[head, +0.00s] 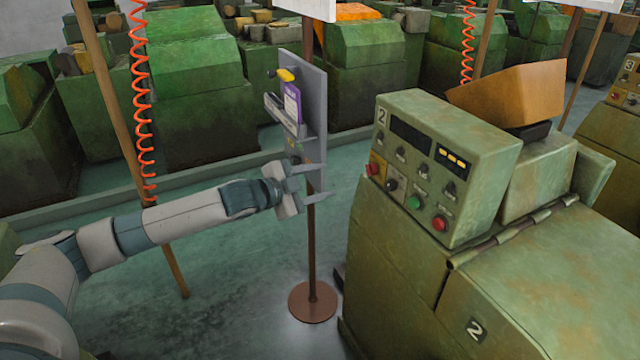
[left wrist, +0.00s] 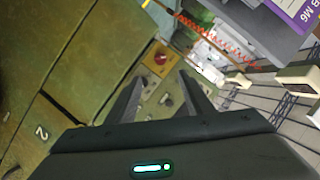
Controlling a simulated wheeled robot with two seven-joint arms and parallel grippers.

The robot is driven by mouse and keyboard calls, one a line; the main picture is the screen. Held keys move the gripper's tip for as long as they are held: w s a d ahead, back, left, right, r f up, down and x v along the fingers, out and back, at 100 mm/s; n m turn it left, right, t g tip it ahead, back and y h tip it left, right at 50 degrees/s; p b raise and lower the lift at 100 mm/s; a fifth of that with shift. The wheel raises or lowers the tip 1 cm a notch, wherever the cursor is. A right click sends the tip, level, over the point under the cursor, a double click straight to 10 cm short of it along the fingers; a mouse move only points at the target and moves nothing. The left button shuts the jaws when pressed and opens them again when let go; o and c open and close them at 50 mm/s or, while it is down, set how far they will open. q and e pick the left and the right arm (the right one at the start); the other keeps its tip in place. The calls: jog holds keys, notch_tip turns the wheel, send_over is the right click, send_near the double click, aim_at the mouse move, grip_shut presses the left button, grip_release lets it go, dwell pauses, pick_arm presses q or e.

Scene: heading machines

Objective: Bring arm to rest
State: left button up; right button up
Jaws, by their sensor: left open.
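My left arm (head: 160,222) reaches in from the left of the head view, stretched out to the right. Its gripper (head: 318,184) is open and empty, in front of the grey panel on the brown stand and left of the machine's control box. In the left wrist view the two dark fingers of the left gripper (left wrist: 165,100) stand apart with nothing between them. Beyond them the green machine's control face with a red knob (left wrist: 160,58) shows. My right gripper is in neither view.
A green machine marked 2 (head: 520,270) with a button-covered control box (head: 425,180) fills the right. The stand with a round base (head: 312,302) carries a grey panel (head: 316,95) with a purple-and-white box (head: 291,104). A wooden post (head: 118,120) and orange coiled hose (head: 140,90) stand left.

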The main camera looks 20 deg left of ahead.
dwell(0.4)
pick_arm(q)
jog(key=a+f+n+g+y+b, duration=0.1)
jog(key=a+f+n+y+b, duration=0.2)
jog(key=f, duration=2.3)
jog(key=s+a+f+n+g+y, duration=0.1)
jog(key=s+f+n, duration=0.1)
jog(key=s+f, duration=0.5)
jog(key=s+f+n+g, duration=0.1)
jog(key=s+f+g, duration=0.15)
jog(key=f, duration=0.85)
jog(key=s+a+f+n+y, duration=0.1)
jog(key=s+f+n, duration=0.1)
jog(key=s+f, duration=0.55)
jog(key=s+d+f+n+g+b, duration=0.1)
jog(key=s+d+f+g, duration=0.1)
jog(key=s+f, duration=0.9)
jog(key=s+d+f+n+g+b, duration=0.1)
jog(key=s+d+f+g, duration=0.15)
jog(key=s+f, duration=0.85)
jog(key=s+d+f+g, duration=0.2)
jog(key=s+d, duration=0.1)
jog(key=s, duration=1)
jog(key=s+d+f+n+g+b, duration=0.1)
jog(key=s+d+f, duration=0.2)
jog(key=s, duration=1.1)
jog(key=shift+s+d+f+g+y, duration=0.3)
jog(key=shift+d+f+g, duration=0.1)
jog(key=shift+d, duration=0.2)
